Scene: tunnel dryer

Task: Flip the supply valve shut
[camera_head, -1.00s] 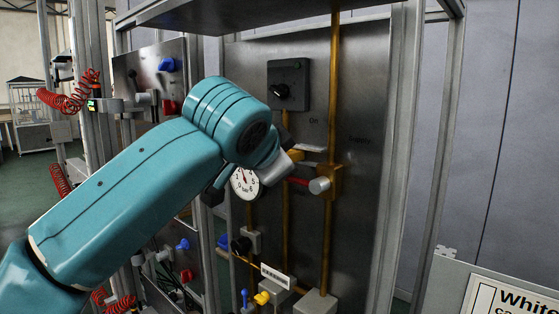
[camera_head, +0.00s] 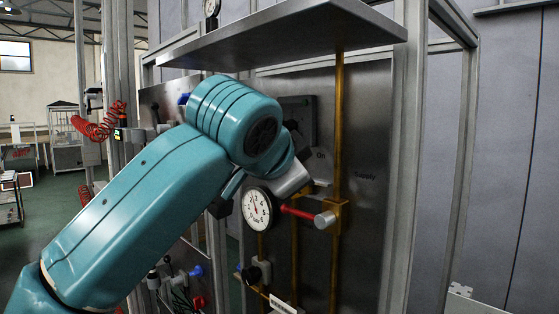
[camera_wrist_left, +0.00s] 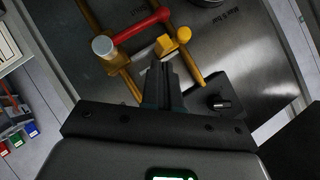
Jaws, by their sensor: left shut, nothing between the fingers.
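The supply valve has a red lever (camera_head: 298,211) with a grey cylindrical end (camera_head: 325,219) at the brass pipe below the "Supply" label. The lever lies nearly level, running left from the grey end. In the left wrist view the red lever (camera_wrist_left: 142,27) and its grey end (camera_wrist_left: 102,47) show beyond the fingers. My left gripper (camera_wrist_left: 163,68) is shut and empty, pointing at the pipework, with a yellow fitting (camera_wrist_left: 166,45) just past the fingertips. I see no clear contact with the lever. In the head view my teal left arm hides most of this gripper.
A round pressure gauge (camera_head: 257,208) sits left of the lever. A dark switch box (camera_head: 300,112) with an "On" label is above it. A metal shelf (camera_head: 290,38) overhangs the panel, and frame posts (camera_head: 403,170) stand to its right.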

